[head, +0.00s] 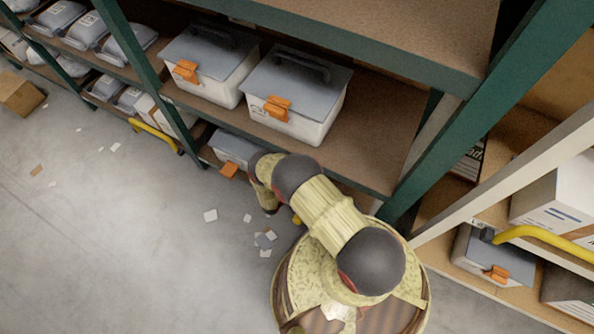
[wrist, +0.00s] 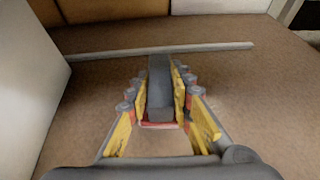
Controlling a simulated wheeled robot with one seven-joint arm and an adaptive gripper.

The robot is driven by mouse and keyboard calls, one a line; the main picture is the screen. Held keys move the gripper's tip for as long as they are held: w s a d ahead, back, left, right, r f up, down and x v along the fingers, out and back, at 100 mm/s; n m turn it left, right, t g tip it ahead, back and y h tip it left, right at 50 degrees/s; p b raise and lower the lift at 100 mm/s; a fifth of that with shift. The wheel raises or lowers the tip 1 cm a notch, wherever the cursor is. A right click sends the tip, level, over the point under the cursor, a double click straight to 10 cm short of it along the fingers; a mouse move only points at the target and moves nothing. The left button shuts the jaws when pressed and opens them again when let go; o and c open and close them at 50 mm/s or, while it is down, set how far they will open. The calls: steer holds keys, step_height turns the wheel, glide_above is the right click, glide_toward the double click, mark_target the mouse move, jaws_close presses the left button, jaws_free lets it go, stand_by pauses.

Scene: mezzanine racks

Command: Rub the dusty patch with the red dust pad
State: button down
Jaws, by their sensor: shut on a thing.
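In the wrist view my gripper (wrist: 163,72) is shut on the red dust pad (wrist: 160,92). The pad shows as a long dark grey block between the yellow fingers, with a red edge at its near lower end. It is low over a brown board surface (wrist: 90,125); whether it touches the board I cannot tell. I cannot clearly make out the dusty patch; the board looks a little paler between and near the fingers. In the head view my arm hides the gripper and pad by the lower shelf.
A grey strip (wrist: 150,48) crosses the board beyond the fingers. A pale wall-like face (wrist: 25,80) stands close on the left, with brown boxes (wrist: 110,10) behind. In the head view, grey-lidded bins (head: 297,95) stand on the shelf above, and a green post (head: 470,125) rises on the right.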

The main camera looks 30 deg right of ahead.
steer(key=shift+s+d+f, duration=0.1)
steer(key=shift+s+d, duration=0.55)
steer(key=shift+s, duration=0.35)
steer(key=shift+s+d+f, duration=0.1)
steer(key=shift+s+d, duration=0.55)
steer(key=shift+s, duration=0.3)
steer(key=shift+s+d+f, duration=0.1)
steer(key=shift+s+d, duration=0.55)
steer(key=shift+s, duration=0.35)
steer(key=shift+s+d+r, duration=0.1)
steer(key=shift+s+d, duration=0.35)
steer(key=shift+s, duration=0.2)
steer(key=shift+s+d+r, duration=0.1)
steer(key=shift+s+d, duration=0.35)
steer(key=shift+s, duration=0.2)
steer(key=shift+r, duration=0.1)
steer(key=shift+r+p, duration=2.05)
steer(key=shift+r, duration=0.85)
steer(key=shift+r+p, duration=0.8)
steer(key=shift+r, duration=0.7)
steer(key=shift+w+a, duration=0.1)
